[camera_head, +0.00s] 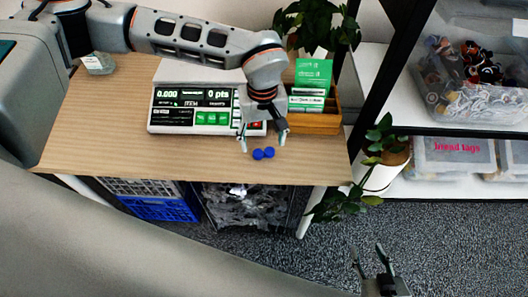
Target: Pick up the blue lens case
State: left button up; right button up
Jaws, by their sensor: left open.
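The blue lens case (263,154) lies on the wooden table (110,135) near its front edge. It shows as two round blue caps side by side. My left gripper (263,143) points down just behind and above the case. Its fingers are spread, one to the left of the case and one to the right, and it holds nothing. I cannot tell whether the fingertips touch the table. My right gripper (370,262) is at the bottom right, over the carpet, far from the table. Its two fingers are apart with nothing between them.
A potted plant (382,172) is by the table's right end. Crates (160,208) sit underneath. The table's left front is clear.

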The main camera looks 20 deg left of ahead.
aim_at(264, 153)
pick_arm(q)
notch_tip(264, 153, down, 3)
jog(key=shift+r, duration=0.2)
jog(key=c, duration=0.8)
jog(key=shift+r, duration=0.1)
